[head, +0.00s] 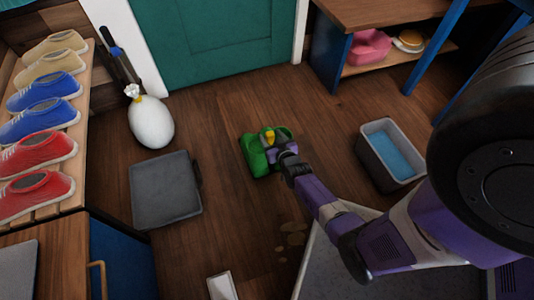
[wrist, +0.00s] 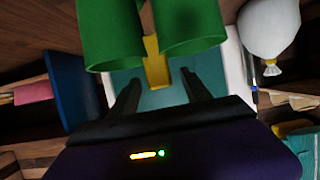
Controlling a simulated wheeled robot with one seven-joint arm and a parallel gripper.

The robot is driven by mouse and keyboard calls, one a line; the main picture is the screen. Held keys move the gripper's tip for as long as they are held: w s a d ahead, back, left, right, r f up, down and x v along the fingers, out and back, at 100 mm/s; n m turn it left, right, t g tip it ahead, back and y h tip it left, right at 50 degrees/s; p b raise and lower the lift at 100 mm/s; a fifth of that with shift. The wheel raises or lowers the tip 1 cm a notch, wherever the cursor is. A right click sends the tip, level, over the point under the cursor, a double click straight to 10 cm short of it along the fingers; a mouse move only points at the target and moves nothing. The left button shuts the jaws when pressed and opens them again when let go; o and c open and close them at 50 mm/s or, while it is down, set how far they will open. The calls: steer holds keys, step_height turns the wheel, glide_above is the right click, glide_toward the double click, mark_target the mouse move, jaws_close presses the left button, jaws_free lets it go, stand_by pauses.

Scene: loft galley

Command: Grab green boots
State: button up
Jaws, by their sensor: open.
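The green boots (head: 254,156) are on the wooden floor in the middle of the head view, side by side. In the wrist view the green boots (wrist: 150,30) fill the top as two wide green tubes. A yellow piece (wrist: 156,62) shows between them. My gripper (head: 272,142) is right at the boots in the head view and hides part of them. In the wrist view my gripper (wrist: 162,77) is open, with its two dark fingers apart on either side of the yellow piece's lower end. I cannot tell whether the fingers touch it.
A grey bin (head: 372,163) with blue inside stands right of the boots. A dark flat box (head: 165,190) and a white bag (head: 151,122) are to the left. A shoe rack (head: 88,110) lines the left side. Floor around the boots is clear.

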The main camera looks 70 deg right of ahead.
steer(key=shift+b+x, duration=0.75)
steer(key=shift+x, duration=0.5)
jaws_close()
stand_by(0.4)
steer(key=shift+w+r, duration=0.1)
steer(key=shift+r, duration=0.05)
